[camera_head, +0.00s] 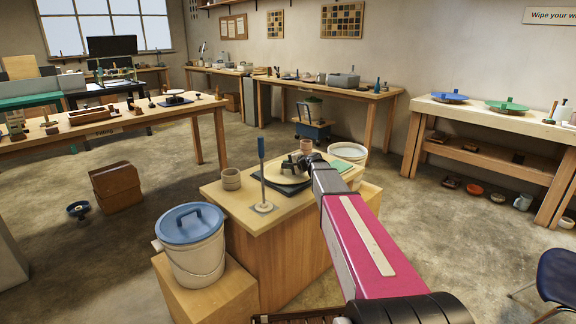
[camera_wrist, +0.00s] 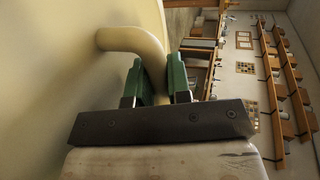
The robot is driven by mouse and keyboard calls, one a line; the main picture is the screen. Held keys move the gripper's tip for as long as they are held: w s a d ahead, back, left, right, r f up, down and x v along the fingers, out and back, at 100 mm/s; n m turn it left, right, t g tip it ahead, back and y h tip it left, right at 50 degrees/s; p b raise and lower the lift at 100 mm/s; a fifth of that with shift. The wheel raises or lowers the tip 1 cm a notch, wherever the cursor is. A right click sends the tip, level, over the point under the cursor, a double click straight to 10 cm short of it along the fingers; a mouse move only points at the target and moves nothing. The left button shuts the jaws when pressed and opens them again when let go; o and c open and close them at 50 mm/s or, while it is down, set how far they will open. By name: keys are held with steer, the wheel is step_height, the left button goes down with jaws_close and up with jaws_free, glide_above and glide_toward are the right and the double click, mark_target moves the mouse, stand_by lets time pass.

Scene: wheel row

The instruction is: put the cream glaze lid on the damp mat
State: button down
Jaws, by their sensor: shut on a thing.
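A pale green flat piece (camera_head: 349,151) lies farther back. My gripper and arm hide part of the lid.
A blue-lidded bucket (camera_head: 192,250) stands front left; a pale bucket (camera_head: 357,160) stands behind.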

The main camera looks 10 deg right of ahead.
steer(key=c, duration=1.1)
jaws_free()
steer(key=shift+o, duration=0.2)
steer(key=shift+r, duration=0.1)
steer(key=v, duration=1.2)
